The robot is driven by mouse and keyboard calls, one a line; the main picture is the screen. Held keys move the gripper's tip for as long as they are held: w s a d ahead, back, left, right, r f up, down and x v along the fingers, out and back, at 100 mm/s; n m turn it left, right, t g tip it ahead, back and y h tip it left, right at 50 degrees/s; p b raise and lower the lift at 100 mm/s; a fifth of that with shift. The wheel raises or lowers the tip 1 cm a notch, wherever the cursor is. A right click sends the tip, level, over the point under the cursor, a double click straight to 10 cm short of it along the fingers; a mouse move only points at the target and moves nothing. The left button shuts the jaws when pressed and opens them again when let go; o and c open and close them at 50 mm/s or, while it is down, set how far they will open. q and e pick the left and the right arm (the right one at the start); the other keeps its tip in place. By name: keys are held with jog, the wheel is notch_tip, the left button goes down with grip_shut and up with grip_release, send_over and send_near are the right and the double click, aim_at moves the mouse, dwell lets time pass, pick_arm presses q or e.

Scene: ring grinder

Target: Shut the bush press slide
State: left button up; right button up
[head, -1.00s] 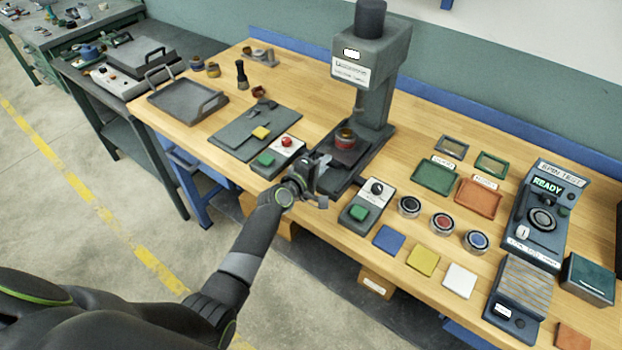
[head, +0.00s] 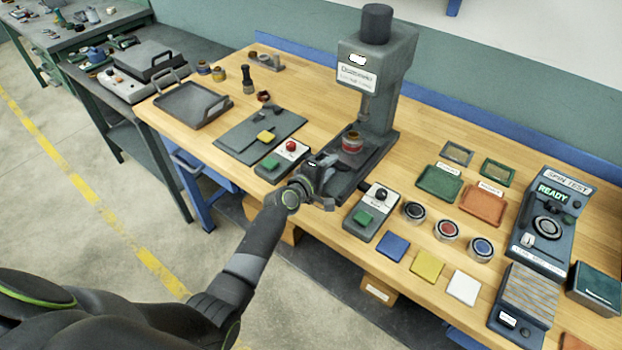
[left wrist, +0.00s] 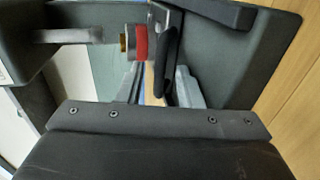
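The bush press (head: 376,85) is a tall grey machine on the wooden bench. Its dark slide (head: 347,165) lies low in the base, under the ram. A red and brass bush (head: 352,143) stands on the slide, and it also shows in the left wrist view (left wrist: 138,43). My left gripper (head: 326,183) is at the front end of the press base. In the left wrist view its grey fingers (left wrist: 156,92) are apart, with a dark handle bar (left wrist: 168,60) just ahead of them. Whether they touch the bar is unclear. My right gripper is not in view.
A control box with red and green buttons (head: 283,160) sits left of my gripper, and another with a green button (head: 371,212) sits right. Several round cups, coloured pads and trays (head: 440,182) lie further right. The spin tester (head: 547,220) stands at the right.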

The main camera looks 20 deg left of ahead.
pick_arm(q)
jog(key=v, duration=1.7)
